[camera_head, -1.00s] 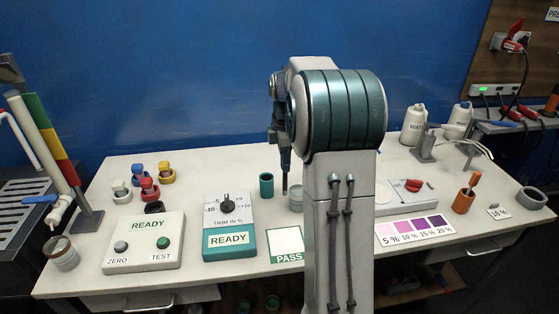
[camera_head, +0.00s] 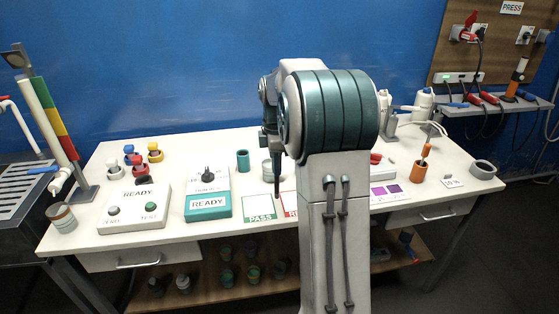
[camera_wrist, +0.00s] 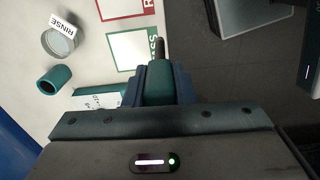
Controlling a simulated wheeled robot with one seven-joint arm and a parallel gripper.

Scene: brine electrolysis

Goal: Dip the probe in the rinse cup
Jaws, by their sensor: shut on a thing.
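My gripper (camera_wrist: 160,84) is shut on the probe (camera_wrist: 159,48), which has a teal handle and a dark thin tip. In the head view the probe (camera_head: 277,180) hangs nearly upright, in front of the rinse cup in the picture and near the PASS card. The rinse cup (camera_wrist: 61,43) is a round clear jar with a white RINSE label, left of the probe in the wrist view. In the head view the cup (camera_head: 266,168) shows just left of the probe, partly hidden by my arm. The probe tip is apart from the cup.
A teal holder (camera_head: 242,161) stands left of the cup. The PASS card (camera_head: 260,207) lies at the table's front, beside a red-bordered card (camera_head: 289,203). An orange holder (camera_head: 418,172) and grey ring (camera_head: 483,169) are at right.

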